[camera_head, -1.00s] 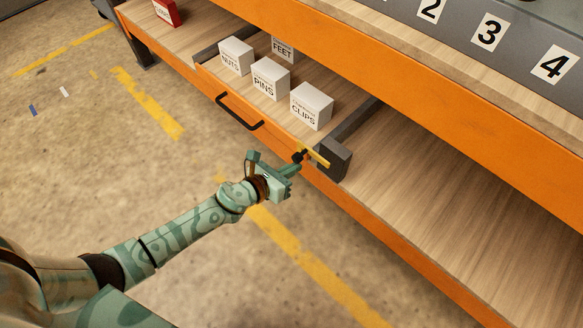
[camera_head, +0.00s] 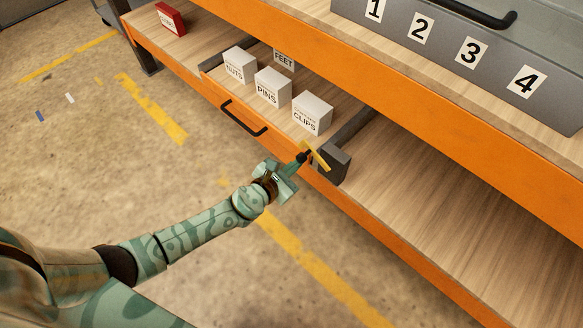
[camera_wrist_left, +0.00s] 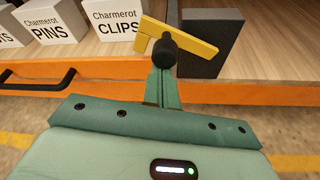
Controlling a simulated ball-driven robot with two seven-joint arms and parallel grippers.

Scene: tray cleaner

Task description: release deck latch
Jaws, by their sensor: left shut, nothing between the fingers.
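The deck latch is a yellow lever (camera_head: 319,156) beside a dark grey block (camera_head: 333,166) at the right end of the drawer-like deck (camera_head: 215,88) on the lower shelf. My left gripper (camera_head: 303,156) is shut and empty, with its dark fingertips at the lever. In the left wrist view, the shut fingertips (camera_wrist_left: 165,50) overlap the yellow lever (camera_wrist_left: 190,40), which lies tilted across the front of the dark block (camera_wrist_left: 210,43). They appear to press against it, but contact is not certain. My right gripper is not in view.
White boxes marked NUTS (camera_head: 238,66), PINS (camera_head: 272,87) and CLIPS (camera_head: 312,113) stand on the deck. A black handle (camera_head: 243,119) is on its front. A red box (camera_head: 171,18) sits far left. The orange upper shelf edge (camera_head: 400,85) overhangs. The right shelf is bare.

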